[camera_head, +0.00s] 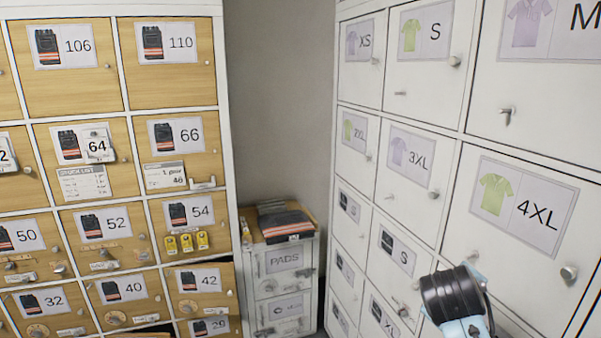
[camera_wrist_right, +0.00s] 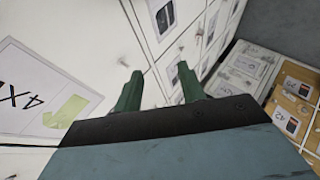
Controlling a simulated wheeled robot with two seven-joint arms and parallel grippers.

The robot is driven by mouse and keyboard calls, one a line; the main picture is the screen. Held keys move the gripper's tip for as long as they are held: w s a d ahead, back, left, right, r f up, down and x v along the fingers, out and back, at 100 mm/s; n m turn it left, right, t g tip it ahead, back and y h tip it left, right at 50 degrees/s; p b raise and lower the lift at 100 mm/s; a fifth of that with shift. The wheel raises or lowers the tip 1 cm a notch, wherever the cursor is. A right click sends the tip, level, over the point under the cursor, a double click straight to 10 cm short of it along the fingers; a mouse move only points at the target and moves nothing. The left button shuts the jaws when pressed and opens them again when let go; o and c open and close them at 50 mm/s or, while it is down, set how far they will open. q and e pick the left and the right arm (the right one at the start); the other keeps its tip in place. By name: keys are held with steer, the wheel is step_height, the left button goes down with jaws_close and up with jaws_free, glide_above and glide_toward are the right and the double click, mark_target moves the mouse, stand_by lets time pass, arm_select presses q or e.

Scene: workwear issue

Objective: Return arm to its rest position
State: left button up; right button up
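My right arm (camera_head: 455,298) shows at the lower right of the head view as a black and pale blue link in front of the white lockers. Its gripper is hidden or outside that view. In the right wrist view my right gripper (camera_wrist_right: 160,88) has two green fingers standing apart with nothing between them, so it is open and empty. The white locker doors (camera_wrist_right: 80,50) lie beyond the fingers, and the 4XL label (camera_wrist_right: 40,88) is at the left. I cannot tell how far the fingertips are from the doors. My left arm and gripper are not in view.
White lockers (camera_head: 420,75) with knobs and handles line the right. Wooden-front lockers (camera_head: 68,95) with numbered trouser labels line the left. A low cabinet marked PADS (camera_head: 284,284) stands between, with folded dark and orange clothing (camera_head: 286,221) on top. Grey wall (camera_head: 275,110) shows above it.

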steer(key=s+a+f+m+g+y, duration=0.2)
steer(key=s+a+f+y, duration=0.15)
steer(key=s+f, duration=1.05)
steer(key=s+a+f+m+g+y, duration=0.1)
steer(key=s+a+f, duration=0.1)
steer(key=s, duration=0.6)
steer(key=s+a+f+m+g+y, duration=0.1)
steer(key=s+a+g+y, duration=0.1)
steer(key=s, duration=0.7)
step_height(320, 180, down, 32)
steer(key=s+b, duration=0.1)
steer(key=b, duration=0.6)
steer(key=s+d+f+g+b, duration=0.2)
steer(key=s+f+b, duration=0.3)
steer(key=s+f, duration=1.1)
step_height(320, 180, down, 4)
steer(key=shift+s+d+r, duration=0.15)
steer(key=shift+s+d, duration=0.15)
steer(key=shift+d, duration=0.1)
steer(key=shift+w+n, duration=0.15)
steer(key=shift+n, duration=0.15)
